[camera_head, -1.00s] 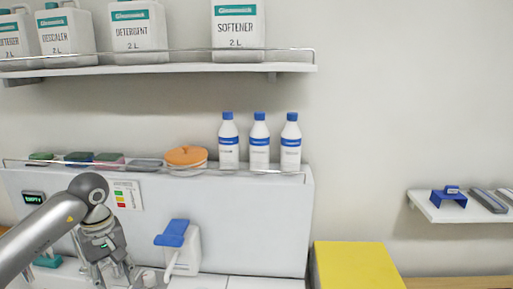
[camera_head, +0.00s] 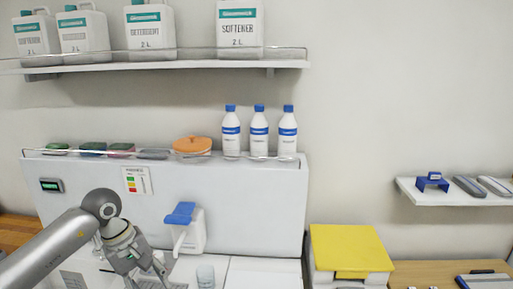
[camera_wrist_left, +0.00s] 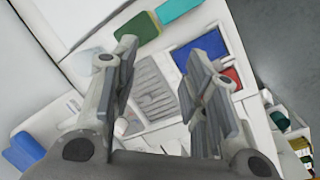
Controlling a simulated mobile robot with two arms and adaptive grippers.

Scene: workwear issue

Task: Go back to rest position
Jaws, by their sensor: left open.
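My left arm comes in from the left in the head view, and its gripper (camera_head: 150,278) points down in front of the white back panel. The gripper is at the lower edge of the picture, left of a white dispenser with a blue lever (camera_head: 180,213). In the left wrist view the two fingers of the left gripper (camera_wrist_left: 168,60) are spread apart with nothing between them. A grey slatted grate (camera_wrist_left: 152,92) shows beyond the fingers. My right gripper is in neither view.
A clear cup (camera_head: 205,275) stands on the white worktop below the dispenser. A yellow-lidded box (camera_head: 350,248) stands to the right. Three white bottles (camera_head: 259,135) stand on the panel's ledge, below a shelf of jugs (camera_head: 240,25). A small shelf (camera_head: 455,197) is at right.

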